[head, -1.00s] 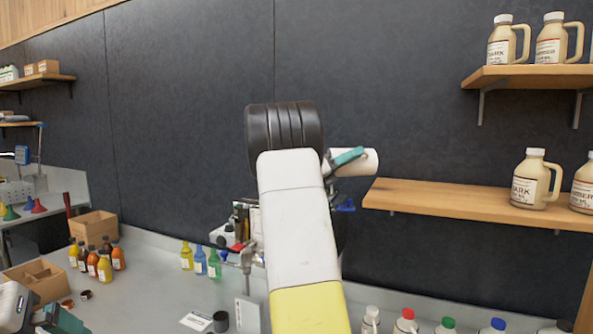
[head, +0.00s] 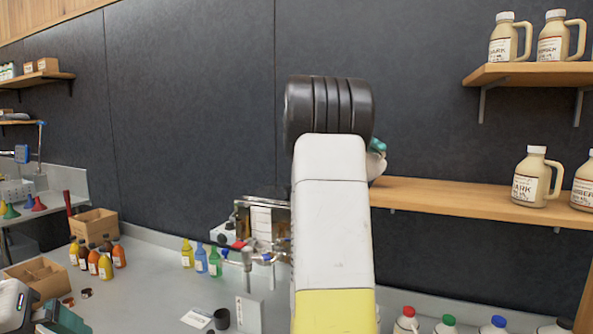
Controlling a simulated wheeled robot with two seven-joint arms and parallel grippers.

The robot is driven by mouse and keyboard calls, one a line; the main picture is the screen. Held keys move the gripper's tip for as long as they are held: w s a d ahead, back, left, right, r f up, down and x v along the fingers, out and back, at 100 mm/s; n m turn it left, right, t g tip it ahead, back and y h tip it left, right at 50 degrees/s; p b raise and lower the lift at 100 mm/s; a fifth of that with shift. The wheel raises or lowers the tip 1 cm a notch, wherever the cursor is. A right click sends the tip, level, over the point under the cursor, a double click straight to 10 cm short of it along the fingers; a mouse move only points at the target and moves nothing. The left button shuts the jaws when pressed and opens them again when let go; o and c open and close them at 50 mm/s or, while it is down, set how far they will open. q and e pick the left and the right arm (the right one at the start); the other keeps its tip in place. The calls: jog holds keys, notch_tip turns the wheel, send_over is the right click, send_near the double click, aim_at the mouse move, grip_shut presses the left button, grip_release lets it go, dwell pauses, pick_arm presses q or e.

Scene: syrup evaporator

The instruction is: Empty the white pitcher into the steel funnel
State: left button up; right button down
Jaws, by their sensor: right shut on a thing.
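My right arm stands up in the middle of the head view and hides most of its own gripper. Only a teal part of my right gripper (head: 376,146) shows past the arm's right side, shut on the white pitcher (head: 376,167). Just a small part of the pitcher shows, held up in front of the wall; its mouth and contents are hidden. I cannot make out the steel funnel; my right arm covers much of the middle. My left gripper (head: 62,318) is at the bottom left corner, partly cut off, and its opening is unclear.
A steel apparatus with a tap (head: 247,256) stands left of my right arm. Yellow, blue and green bottles (head: 201,260) are beside it. A dark cup (head: 221,318) and a card lie in front. A wooden shelf (head: 445,199) with jugs is at right; capped bottles (head: 447,325) are below.

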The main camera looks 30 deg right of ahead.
jog(key=shift+s+d+t+y+p, duration=0.25)
jog(key=shift+d+y+p, duration=0.25)
jog(key=shift+y, duration=0.6)
jog(key=d+y+p, duration=0.1)
jog(key=d+t+y, duration=0.1)
jog(key=y, duration=0.1)
jog(key=shift+s+d+f+t+p, duration=0.15)
jog(key=shift+s+d+t+p, duration=0.1)
jog(key=shift+s+p, duration=0.15)
jog(key=shift+s+d+f+t+y+p, duration=0.1)
jog(key=shift+d+f+t+y+p, duration=0.2)
jog(key=shift+y, duration=0.3)
jog(key=shift+s+d+f+t+y+p, duration=0.1)
jog(key=shift+d+f+y+p, duration=0.1)
jog(key=shift+y+p, duration=0.35)
jog(key=shift+d+f+t+y+p, duration=0.15)
jog(key=shift+f+t+y+p, duration=0.1)
jog(key=shift+y, duration=0.4)
jog(key=shift+s+p, duration=0.1)
jog(key=shift+p, duration=0.2)
